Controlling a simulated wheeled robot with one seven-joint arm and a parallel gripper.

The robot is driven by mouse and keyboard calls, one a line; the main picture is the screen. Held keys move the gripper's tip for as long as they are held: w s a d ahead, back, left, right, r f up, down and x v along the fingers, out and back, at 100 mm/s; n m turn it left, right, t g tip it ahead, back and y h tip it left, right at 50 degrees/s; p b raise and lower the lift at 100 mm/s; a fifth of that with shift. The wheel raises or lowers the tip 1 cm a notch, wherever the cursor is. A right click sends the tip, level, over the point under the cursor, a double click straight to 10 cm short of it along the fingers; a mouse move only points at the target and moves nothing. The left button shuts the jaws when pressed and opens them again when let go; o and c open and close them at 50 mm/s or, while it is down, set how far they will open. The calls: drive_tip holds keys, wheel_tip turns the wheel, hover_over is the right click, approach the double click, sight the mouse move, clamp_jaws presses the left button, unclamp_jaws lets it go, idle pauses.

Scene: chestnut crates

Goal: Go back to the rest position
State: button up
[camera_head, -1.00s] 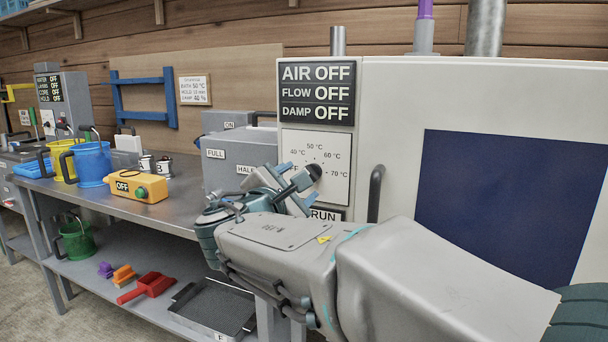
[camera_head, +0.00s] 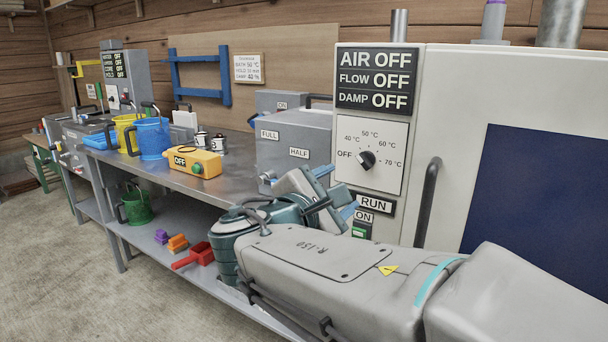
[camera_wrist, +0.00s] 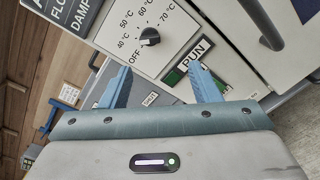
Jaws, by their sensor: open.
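My gripper (camera_head: 338,190) is open and empty, its blue fingers spread in front of the cabinet. In the wrist view the fingers (camera_wrist: 160,75) point toward the front panel, with nothing between them. The dial knob (camera_head: 366,160) is uncovered and stands apart from the fingers. It also shows in the wrist view (camera_wrist: 149,37). The RUN label (camera_head: 374,203) and the green ON switch (camera_head: 361,230) are just right of the fingers. The display (camera_head: 375,80) reads AIR OFF, FLOW OFF, DAMP OFF. My arm is folded across the lower right of the head view.
A vertical door handle (camera_head: 427,202) sits right of the dial. A grey box (camera_head: 295,140) marked FULL and HALF stands on the bench (camera_head: 236,180) at left. A yellow control box (camera_head: 194,162) and a blue bucket (camera_head: 151,138) stand farther left. Open floor (camera_head: 60,250) lies front left.

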drive_tip(key=s+d+m+g+y+p, duration=0.3)
drive_tip(key=s+d+m+g+p, duration=0.55)
drive_tip(key=p, duration=0.45)
drive_tip(key=s+a+r+m+g+y+p, duration=0.2)
drive_tip(key=s+m+y+p, duration=0.5)
drive_tip(key=m+p, duration=0.4)
drive_tip(key=r+p, duration=0.1)
drive_tip(key=p, duration=0.2)
drive_tip(key=shift+s+r, duration=0.15)
drive_tip(key=shift+s, duration=0.05)
